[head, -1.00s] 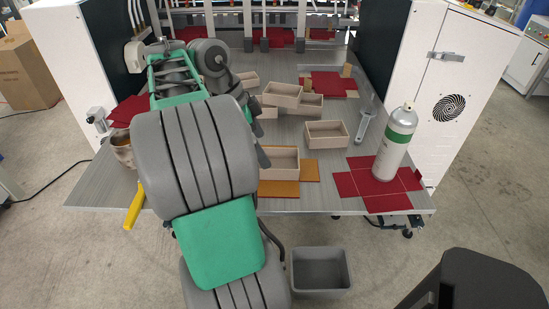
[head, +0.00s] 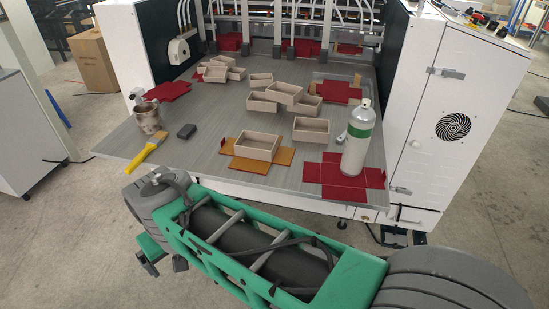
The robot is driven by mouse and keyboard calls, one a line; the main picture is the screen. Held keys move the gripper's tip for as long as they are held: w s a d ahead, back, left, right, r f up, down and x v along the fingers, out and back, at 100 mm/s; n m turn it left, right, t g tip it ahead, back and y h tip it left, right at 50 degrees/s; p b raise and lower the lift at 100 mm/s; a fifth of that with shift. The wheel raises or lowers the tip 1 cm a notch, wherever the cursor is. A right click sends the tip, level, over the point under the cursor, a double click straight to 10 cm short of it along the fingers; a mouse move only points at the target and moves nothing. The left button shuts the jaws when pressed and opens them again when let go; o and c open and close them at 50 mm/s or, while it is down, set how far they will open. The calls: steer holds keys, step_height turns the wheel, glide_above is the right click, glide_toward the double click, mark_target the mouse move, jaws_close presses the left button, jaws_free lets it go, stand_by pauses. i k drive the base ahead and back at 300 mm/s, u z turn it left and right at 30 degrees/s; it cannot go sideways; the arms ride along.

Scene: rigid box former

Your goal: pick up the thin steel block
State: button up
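A small dark grey block (head: 187,131), which looks like the thin steel block, lies flat on the grey table at the left. It is between the metal cup and the open table surface, with nothing touching it. My gripper (head: 164,264) is low at the left of the head view, in front of and below the table's front edge, partly hidden by my arm. Its two dark fingertips appear apart with nothing between them. It is well away from the block.
A metal cup (head: 148,117) and a yellow-handled brush (head: 146,155) stand and lie near the block. Several beige boxes (head: 310,130) fill the middle. White machine walls (head: 470,110) flank the table.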

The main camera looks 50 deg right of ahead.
mark_target(188, 129)
steer(key=u, duration=1)
steer(key=i, duration=0.75)
steer(key=z, duration=0.1)
